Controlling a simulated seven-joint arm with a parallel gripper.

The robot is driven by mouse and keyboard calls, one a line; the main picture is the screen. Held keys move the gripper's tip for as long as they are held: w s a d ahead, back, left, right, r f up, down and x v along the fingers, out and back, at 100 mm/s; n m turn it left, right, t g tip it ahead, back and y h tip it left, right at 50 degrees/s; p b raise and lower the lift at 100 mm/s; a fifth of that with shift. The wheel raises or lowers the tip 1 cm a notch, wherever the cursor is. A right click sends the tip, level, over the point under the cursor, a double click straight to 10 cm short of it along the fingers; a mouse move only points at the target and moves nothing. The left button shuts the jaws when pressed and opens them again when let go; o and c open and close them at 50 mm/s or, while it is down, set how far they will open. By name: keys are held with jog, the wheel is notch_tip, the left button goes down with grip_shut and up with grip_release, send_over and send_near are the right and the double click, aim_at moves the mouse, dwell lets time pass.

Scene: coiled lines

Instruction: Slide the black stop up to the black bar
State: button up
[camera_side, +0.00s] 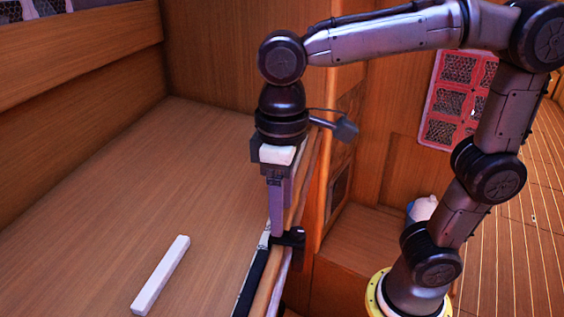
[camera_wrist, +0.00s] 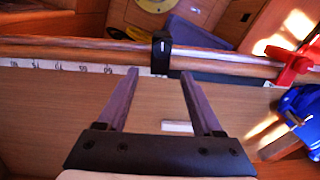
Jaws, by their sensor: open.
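The black stop (camera_wrist: 161,52) is a small block sitting around a wooden rail (camera_wrist: 90,50) in the wrist view. It also shows at the fingertips in the side view (camera_side: 291,238). The black bar (camera_wrist: 228,78) is a flat dark strip beside the rail, starting close to the stop's right side; I cannot tell whether a gap separates them. It runs toward the front in the side view (camera_side: 252,283). My gripper (camera_wrist: 159,72) points down and is open. In the wrist view its fingertips appear on either side of the stop's lower end. Contact is unclear.
A white numbered scale (camera_wrist: 70,66) lies left of the black bar. A red fitting (camera_wrist: 291,63) is on the rail at right, with a blue object (camera_wrist: 303,115) below.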

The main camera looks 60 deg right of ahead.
notch_tip(320, 180, up, 10)
dwell(0.3)
jog(key=shift+f, duration=0.1)
jog(key=s+d+f+m+t, duration=0.2)
jog(key=s+d+m, duration=0.15)
jog(key=d, duration=0.45)
jog(key=s+d+f+t, duration=0.1)
jog(key=d+f, duration=0.1)
jog(key=f, duration=0.3)
jog(key=s+d+f+t, duration=0.1)
jog(key=d+f+t, duration=0.1)
jog(key=f, duration=0.4)
jog(key=shift+s+d+f+t, duration=0.2)
jog(key=shift+s+d+t, duration=0.1)
jog(key=shift+s, duration=0.1)
